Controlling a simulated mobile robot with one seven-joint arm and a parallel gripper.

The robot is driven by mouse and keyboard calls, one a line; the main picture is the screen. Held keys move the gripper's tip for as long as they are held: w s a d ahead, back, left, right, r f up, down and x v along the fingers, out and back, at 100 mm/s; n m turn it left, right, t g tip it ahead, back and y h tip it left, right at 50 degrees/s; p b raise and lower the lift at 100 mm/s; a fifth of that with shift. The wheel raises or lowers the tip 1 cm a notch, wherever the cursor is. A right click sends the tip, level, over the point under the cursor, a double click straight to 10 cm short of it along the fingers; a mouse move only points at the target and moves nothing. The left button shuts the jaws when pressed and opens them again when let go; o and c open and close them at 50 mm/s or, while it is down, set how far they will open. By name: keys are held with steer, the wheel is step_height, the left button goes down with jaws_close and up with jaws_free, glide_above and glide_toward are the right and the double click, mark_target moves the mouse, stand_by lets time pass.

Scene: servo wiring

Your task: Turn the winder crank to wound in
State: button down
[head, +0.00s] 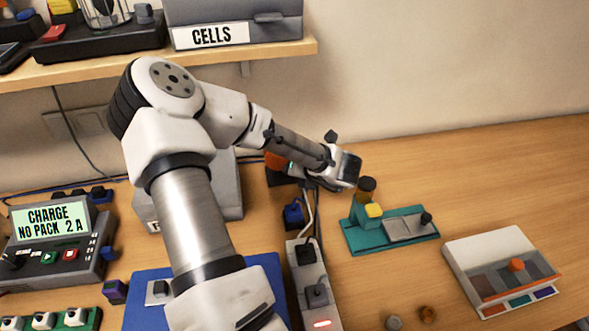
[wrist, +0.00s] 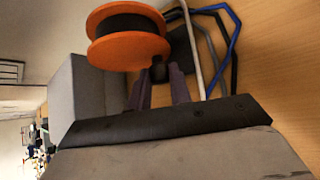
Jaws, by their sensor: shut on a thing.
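The winder is an orange spool with a dark core (wrist: 128,34), at the top of the wrist view. In the head view only a bit of its orange flange (head: 274,161) shows behind my arm. My gripper (wrist: 159,82) is right at the spool's near side, its two fingers closed around a small black crank knob (wrist: 159,71). The crank's arm is mostly hidden, so its turn position is unclear. In the head view my fingers are hidden by my wrist.
White, grey and blue cables (wrist: 226,28) run close beside the winder. A grey box (wrist: 85,90) stands near my gripper. A power strip (head: 307,262), a teal fixture (head: 362,243) and a white tray unit (head: 490,243) lie on the bench. The shelf (head: 130,66) is above.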

steer(key=c, duration=1.3)
jaws_free()
steer(key=shift+w, duration=0.1)
steer(key=b+v, duration=0.1)
steer(key=v, duration=0.6)
steer(key=shift+s+d+r+b, duration=0.1)
steer(key=shift+s+r+b, duration=0.1)
steer(key=shift+b, duration=0.2)
